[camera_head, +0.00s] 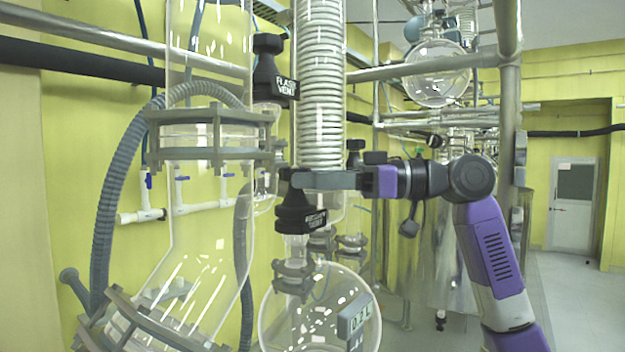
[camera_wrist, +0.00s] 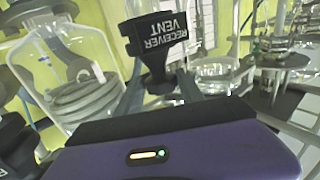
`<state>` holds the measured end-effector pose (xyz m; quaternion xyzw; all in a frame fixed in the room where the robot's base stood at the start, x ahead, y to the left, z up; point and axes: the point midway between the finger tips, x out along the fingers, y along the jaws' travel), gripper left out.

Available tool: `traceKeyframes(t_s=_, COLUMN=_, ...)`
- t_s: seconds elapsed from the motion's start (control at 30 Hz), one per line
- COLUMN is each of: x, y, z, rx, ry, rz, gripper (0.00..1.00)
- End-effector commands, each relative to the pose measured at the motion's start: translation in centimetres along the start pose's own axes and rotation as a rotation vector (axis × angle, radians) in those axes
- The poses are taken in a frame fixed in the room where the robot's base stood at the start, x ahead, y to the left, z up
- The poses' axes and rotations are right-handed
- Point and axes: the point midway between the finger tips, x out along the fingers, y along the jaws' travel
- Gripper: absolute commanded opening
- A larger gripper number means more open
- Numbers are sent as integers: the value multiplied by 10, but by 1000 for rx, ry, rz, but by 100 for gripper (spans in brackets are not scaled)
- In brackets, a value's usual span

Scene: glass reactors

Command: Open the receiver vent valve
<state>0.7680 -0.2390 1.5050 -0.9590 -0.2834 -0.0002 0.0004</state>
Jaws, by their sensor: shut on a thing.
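The receiver vent valve (camera_head: 302,220) is a black knob with a white-lettered label, above the round glass receiver (camera_head: 285,325) in the head view. In the wrist view its "RECEIVER VENT" label (camera_wrist: 160,38) reads upside down. My gripper (camera_head: 292,180) reaches in from the right and is shut on the upper part of this knob. In the wrist view the fingers (camera_wrist: 160,85) lie on either side of the knob's narrower black body. The far finger is partly hidden in the head view. The picture does not clearly show how far the valve is turned.
A similar black flask vent valve (camera_head: 275,80) stands above and left. A glass coil condenser (camera_head: 320,75) rises just behind my gripper. A large clamped glass vessel (camera_head: 205,200) with a grey hose (camera_head: 110,205) is at left. A 0.2 L display (camera_head: 357,318) sits by the receiver. Floor is open at right.

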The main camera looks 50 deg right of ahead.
Motion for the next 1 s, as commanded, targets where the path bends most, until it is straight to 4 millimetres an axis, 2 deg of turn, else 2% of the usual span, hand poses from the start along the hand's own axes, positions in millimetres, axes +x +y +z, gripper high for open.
traceKeyframes(t_s=0.07, x=0, y=0, z=0, rx=0, ry=0, rz=2, gripper=4)
traceKeyframes(t_s=0.1, x=0, y=0, z=0, rx=0, ry=0, rz=2, gripper=51)
traceKeyframes(t_s=0.2, x=0, y=0, z=0, rx=0, ry=0, rz=2, gripper=67)
traceKeyframes(t_s=0.77, x=0, y=1, z=0, rx=0, ry=1, rz=8, gripper=67)
traceKeyframes(t_s=1.0, x=-1, y=-2, z=0, rx=-4, ry=0, rz=97, gripper=67)
